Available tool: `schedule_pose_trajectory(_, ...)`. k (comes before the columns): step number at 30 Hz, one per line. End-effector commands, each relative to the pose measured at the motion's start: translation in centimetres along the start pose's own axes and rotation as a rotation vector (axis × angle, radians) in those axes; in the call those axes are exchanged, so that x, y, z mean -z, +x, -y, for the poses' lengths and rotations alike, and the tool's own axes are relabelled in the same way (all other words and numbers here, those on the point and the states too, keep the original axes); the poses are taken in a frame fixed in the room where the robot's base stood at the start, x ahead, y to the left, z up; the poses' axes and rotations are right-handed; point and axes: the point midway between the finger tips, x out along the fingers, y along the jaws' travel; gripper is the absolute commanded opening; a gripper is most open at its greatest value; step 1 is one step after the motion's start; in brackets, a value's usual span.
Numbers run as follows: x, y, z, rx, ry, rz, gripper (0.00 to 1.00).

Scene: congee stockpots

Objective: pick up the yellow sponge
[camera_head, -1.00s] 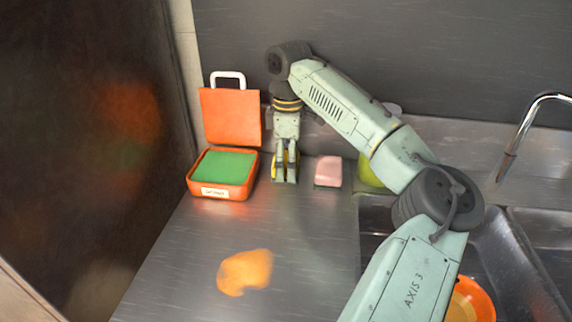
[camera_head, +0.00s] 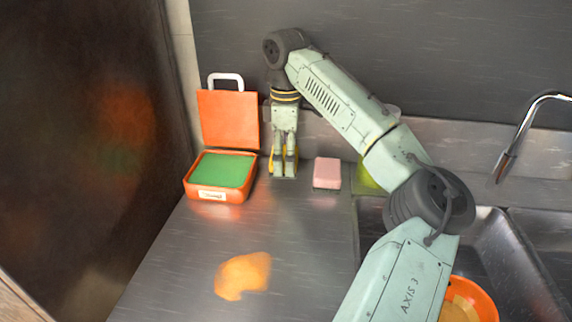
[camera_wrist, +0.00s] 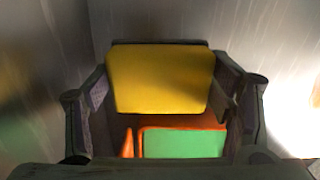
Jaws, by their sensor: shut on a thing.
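The yellow sponge (camera_wrist: 158,78) fills the space between my fingers in the wrist view. In the head view my gripper (camera_head: 284,167) points down at the back of the counter, and yellow edges of the sponge show beside its fingers. My gripper is shut on the sponge, with a finger on each side of it (camera_wrist: 160,100). Most of the sponge is hidden by the fingers in the head view. Whether its lower edge touches the counter cannot be told.
An open orange case (camera_head: 230,120) with a green pad (camera_head: 222,169) stands just left of my gripper. A pink sponge (camera_head: 327,172) lies to the right. A sink with a faucet (camera_head: 520,140) and orange bowl (camera_head: 482,297) is further right. The front counter (camera_head: 190,270) has free room.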

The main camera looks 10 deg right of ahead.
Motion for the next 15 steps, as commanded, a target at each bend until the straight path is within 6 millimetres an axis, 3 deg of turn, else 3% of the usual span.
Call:
schedule_pose_trajectory(8, 0.0, -4.6, 0.0, -0.003, 0.002, 0.003, 0.55)
schedule_pose_trajectory(15, 0.2, -4.3, 4.2, -0.003, -0.003, 0.002, 0.55)
